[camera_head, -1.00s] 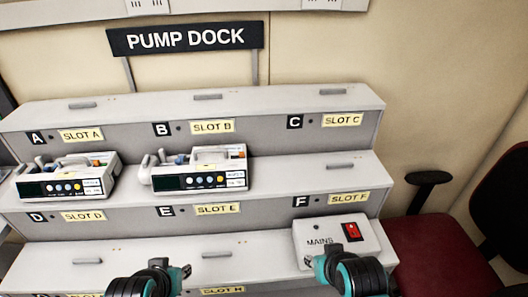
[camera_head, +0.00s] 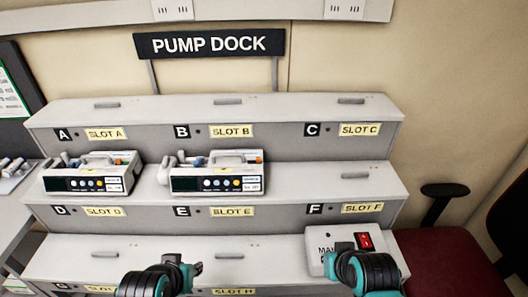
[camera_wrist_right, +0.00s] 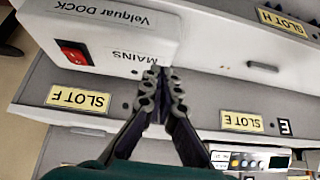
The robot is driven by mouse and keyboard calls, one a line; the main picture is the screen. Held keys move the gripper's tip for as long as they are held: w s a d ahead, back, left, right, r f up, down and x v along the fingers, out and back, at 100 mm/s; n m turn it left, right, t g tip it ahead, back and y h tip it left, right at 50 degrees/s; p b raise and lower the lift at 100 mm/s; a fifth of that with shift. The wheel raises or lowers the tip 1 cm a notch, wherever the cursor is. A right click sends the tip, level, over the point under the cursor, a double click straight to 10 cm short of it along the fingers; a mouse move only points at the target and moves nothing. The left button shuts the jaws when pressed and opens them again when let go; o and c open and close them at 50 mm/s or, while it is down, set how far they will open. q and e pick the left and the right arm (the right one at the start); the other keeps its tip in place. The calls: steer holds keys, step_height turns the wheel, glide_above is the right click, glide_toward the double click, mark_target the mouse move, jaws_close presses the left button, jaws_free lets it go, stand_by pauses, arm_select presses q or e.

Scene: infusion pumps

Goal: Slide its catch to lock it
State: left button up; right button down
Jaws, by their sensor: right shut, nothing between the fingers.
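Two infusion pumps, the left one (camera_head: 92,172) and the right one (camera_head: 217,172), sit on the dock's middle tier, above the SLOT D and SLOT E labels. Small grey catches lie along the tiers, such as one on the middle tier (camera_head: 355,175) and one on the bottom tier (camera_head: 230,256). My right gripper (camera_wrist_right: 158,72) is shut and empty, beside the white MAINS box (camera_wrist_right: 95,35); in the head view it is in front of that box. My left gripper (camera_head: 190,268) is over the bottom tier; its finger gap is unclear. Which catch is meant cannot be told.
The MAINS box has a red switch (camera_head: 365,240) close to my right gripper. The PUMP DOCK sign (camera_head: 210,44) stands behind the top tier. A chair (camera_head: 445,260) is at the right. The middle tier's right end is free of pumps.

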mark_target(258, 160)
steer(key=w+a+r+n+g+y+p, duration=0.1)
steer(key=w+a+r+y+p, duration=0.2)
steer(key=w+r+p, duration=0.8)
steer(key=w+a+r+g+y+p, duration=0.1)
steer(key=w+a+r+y+p, duration=0.1)
steer(key=w+r+p, duration=1)
steer(key=x, duration=0.3)
steer(key=s+x, duration=0.1)
steer(key=x, duration=0.3)
steer(key=s+f+b+x, duration=0.1)
steer(key=x, duration=0.2)
steer(key=shift+a+f, duration=0.25)
steer(key=shift+a, duration=0.1)
steer(key=a, duration=0.3)
steer(key=shift+s+a+r, duration=0.1)
steer(key=shift+a+r, duration=0.1)
steer(key=shift+a, duration=0.2)
